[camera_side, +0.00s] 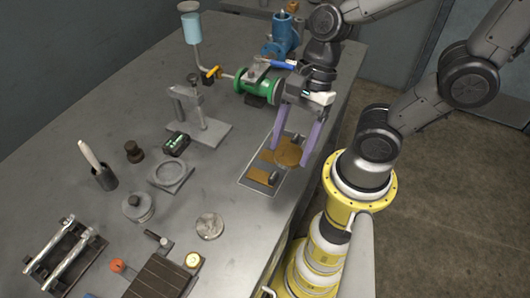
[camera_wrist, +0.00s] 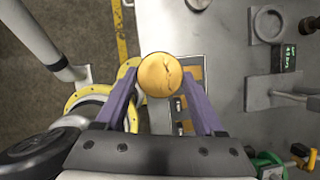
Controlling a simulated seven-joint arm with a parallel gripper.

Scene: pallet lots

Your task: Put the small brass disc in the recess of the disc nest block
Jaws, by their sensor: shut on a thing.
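My gripper (camera_side: 291,155), with two purple fingers, is shut on a round brass disc (camera_side: 288,151). In the wrist view the disc (camera_wrist: 160,75) sits between the fingertips (camera_wrist: 161,82), its face with dark crack-like marks toward the camera. It appears held above the marked mat near the table's right edge; the exact height is unclear. The disc nest block (camera_side: 170,174) appears to be the flat grey block with a round recess, left of my gripper. Its recess looks empty, and it also shows at the wrist view's top (camera_wrist: 267,40).
The mat (camera_side: 247,184) has orange-brown patches and small dark items. A silver disc (camera_side: 209,226) lies in front of the nest block. A black device with green lights (camera_side: 176,143) and a grey stand (camera_side: 205,134) are behind it. A green valve (camera_side: 255,88) stands behind my gripper.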

